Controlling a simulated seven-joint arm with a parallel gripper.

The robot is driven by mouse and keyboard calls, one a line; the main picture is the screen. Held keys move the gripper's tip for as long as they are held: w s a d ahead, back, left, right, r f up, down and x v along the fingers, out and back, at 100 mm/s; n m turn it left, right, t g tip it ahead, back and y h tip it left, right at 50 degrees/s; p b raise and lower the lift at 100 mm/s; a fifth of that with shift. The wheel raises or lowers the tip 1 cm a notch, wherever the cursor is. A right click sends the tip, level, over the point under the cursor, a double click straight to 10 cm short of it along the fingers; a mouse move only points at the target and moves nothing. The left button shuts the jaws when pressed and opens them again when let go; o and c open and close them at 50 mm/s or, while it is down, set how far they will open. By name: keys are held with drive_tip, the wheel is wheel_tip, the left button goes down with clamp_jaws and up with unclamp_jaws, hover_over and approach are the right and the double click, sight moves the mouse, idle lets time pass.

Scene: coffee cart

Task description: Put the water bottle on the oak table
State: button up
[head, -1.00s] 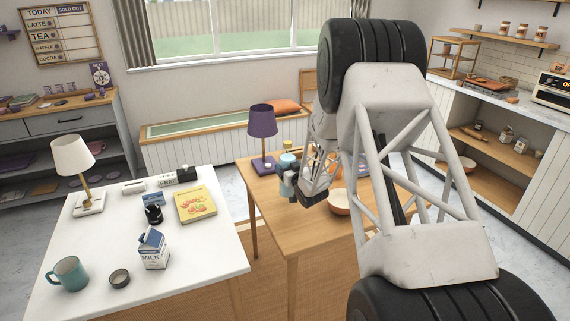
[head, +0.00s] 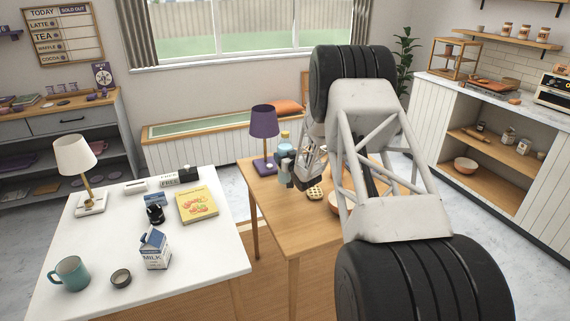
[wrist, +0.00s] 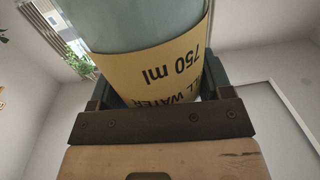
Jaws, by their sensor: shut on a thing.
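The water bottle (wrist: 160,60) fills the top of the wrist view, pale blue-grey with a yellow label reading "750 ml" and "WATER". My gripper (wrist: 160,100) is shut on it, with dark fingers on both sides. In the head view my gripper (head: 290,170) is over the oak table (head: 271,205), beside the purple lamp. The bottle (head: 285,147) shows there as a small blue shape with a yellow top, partly hidden by the gripper. I cannot tell whether its base touches the table.
The table's front left is clear. The white table (head: 110,225) at left holds a milk carton (head: 154,250), a mug (head: 70,273) and a book (head: 198,205).

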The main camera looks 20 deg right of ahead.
drive_tip(key=shift+w, duration=0.15)
drive_tip(key=shift+f, duration=1.8)
drive_tip(key=o, duration=1.5)
drive_tip(key=shift+f, duration=0.1)
drive_tip(key=shift+c, duration=0.2)
drive_tip(key=s+d, duration=0.1)
drive_tip(key=s, duration=1.1)
drive_tip(key=shift+r, duration=0.2)
